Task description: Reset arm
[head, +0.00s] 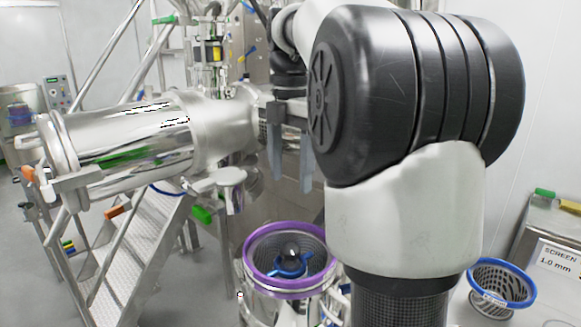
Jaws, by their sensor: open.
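My gripper (291,184) hangs in the middle of the head view with its two grey fingers pointing down. The fingers are apart and nothing shows between them. It is above a round metal housing with a purple ring (249,272), clear of it in the picture. A blue bladed part (291,268) with a dark knob sits inside that ring. My own large black and white arm covers much of the right half and hides what is behind it.
A shiny steel cylinder (130,140) lies horizontally left of my gripper. Metal stairs (135,245) stand at left. A blue-rimmed mesh basket (503,285) is at lower right, near a steel box with a sign "SCREEN 1.0 mm" (558,258). Open floor shows at far left.

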